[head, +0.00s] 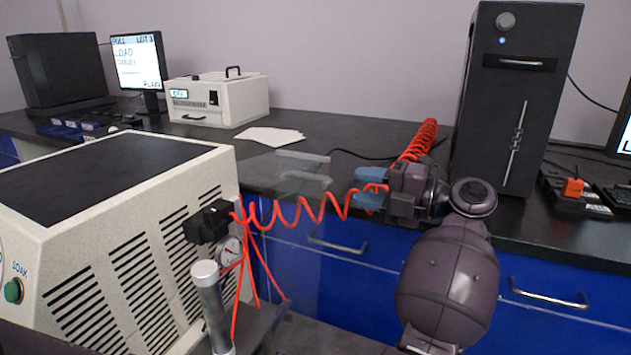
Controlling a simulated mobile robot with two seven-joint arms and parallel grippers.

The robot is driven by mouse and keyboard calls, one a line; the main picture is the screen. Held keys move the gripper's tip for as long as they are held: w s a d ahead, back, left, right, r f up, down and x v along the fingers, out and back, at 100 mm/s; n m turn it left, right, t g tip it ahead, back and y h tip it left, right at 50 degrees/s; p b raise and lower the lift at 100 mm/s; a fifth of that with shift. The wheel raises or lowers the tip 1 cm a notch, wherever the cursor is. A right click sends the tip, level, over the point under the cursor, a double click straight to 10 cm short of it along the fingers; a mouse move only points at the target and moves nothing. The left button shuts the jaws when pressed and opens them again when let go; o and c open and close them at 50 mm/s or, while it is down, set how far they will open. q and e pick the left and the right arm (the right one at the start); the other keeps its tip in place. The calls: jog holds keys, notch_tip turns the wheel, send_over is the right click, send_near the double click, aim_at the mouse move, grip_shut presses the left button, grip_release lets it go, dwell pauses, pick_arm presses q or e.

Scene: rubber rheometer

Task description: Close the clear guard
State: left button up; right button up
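The clear guard (297,172) is a see-through panel at the right end of the cream machine (140,190), in the middle of the head view. The blue cabinet front shows through its lower part, and its exact outline is hard to make out. A gap shows between the fingertips and the guard.
A red coiled hose (310,208) runs past the gripper and across the guard to the machine. A gauge (229,251) and a grey post (211,305) stand at the machine's right side. A tall black tower (515,100) stands behind my arm on the dark bench.

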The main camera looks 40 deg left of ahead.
aim_at(332, 181)
pick_arm(q)
jog(key=x, duration=0.9)
jog(key=shift+a, duration=0.2)
jog(key=shift+s, duration=0.1)
grip_shut()
